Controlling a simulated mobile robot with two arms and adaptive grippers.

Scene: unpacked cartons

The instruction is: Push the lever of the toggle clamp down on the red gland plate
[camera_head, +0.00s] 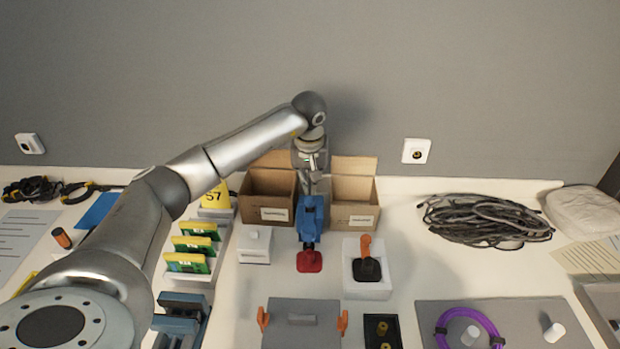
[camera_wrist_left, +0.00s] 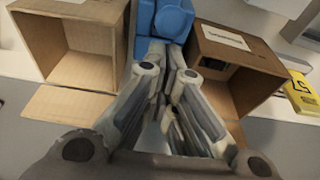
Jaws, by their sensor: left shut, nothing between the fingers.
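A blue clamp-like part (camera_head: 311,220) stands upright above a small red plate (camera_head: 309,261) in the middle of the table. The red plate lies at its near end. My left gripper (camera_head: 313,188) comes down from above at the blue part's far end, between two open cartons. Its fingers (camera_wrist_left: 168,100) are shut and empty. In the left wrist view the blue part (camera_wrist_left: 165,18) is just beyond the fingers; whether they touch it cannot be told. The gripper hides part of the blue part, and the lever's position is unclear. My right gripper is not in view.
A left carton (camera_head: 268,188) and a right carton (camera_head: 353,192) flank the gripper closely. A white block (camera_head: 358,289) with a black, orange-handled part stands to the right, a white box (camera_head: 254,246) to the left. A grey panel (camera_head: 302,333) lies in front.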

